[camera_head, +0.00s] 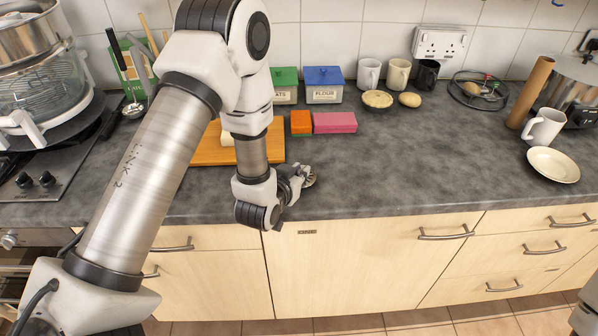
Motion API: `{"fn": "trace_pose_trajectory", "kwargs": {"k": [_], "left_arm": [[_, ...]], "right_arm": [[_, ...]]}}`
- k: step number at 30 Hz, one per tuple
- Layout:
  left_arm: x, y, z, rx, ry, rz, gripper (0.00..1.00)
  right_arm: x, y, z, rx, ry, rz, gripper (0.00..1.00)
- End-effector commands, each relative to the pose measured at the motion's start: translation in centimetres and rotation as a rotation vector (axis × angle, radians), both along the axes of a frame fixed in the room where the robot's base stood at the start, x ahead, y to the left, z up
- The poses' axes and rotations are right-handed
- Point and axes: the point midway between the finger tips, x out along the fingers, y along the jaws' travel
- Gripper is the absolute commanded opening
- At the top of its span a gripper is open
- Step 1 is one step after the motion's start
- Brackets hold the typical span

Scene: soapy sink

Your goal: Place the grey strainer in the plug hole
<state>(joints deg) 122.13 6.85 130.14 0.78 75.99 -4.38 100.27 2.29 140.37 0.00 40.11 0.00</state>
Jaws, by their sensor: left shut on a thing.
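My left gripper (300,174) is low over the front part of the worktop, right of the wooden board. It is shut on a small greyish thing at its tip, which looks like the grey strainer (310,180). The fingers and my arm hide part of it, and I cannot tell if it touches the worktop. No sink or plug hole shows in this view. My right gripper is not in view.
The dark grey worktop (420,170) is clear right of my left gripper. A wooden board (205,154), an orange sponge (301,123) and a pink block (335,123) lie behind. A cream plate (553,165) and white mug (544,127) stand at right.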

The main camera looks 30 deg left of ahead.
Motion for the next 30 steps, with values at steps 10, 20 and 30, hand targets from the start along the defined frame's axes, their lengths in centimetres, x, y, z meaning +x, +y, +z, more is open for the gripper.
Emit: {"fn": "trace_pose_trajectory", "kwargs": {"k": [10,20,30], "left_arm": [[0.0,0.0,-1.1,0.000,-0.003,-0.001,0.00],[0.0,0.0,-1.1,0.000,-0.003,-0.001,0.40],[-2.3,-0.2,-0.1,-0.001,-0.002,0.000,0.40]], "right_arm": [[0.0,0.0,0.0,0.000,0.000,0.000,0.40],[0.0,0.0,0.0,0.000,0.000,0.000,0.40],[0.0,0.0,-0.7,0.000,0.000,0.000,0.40]]}}
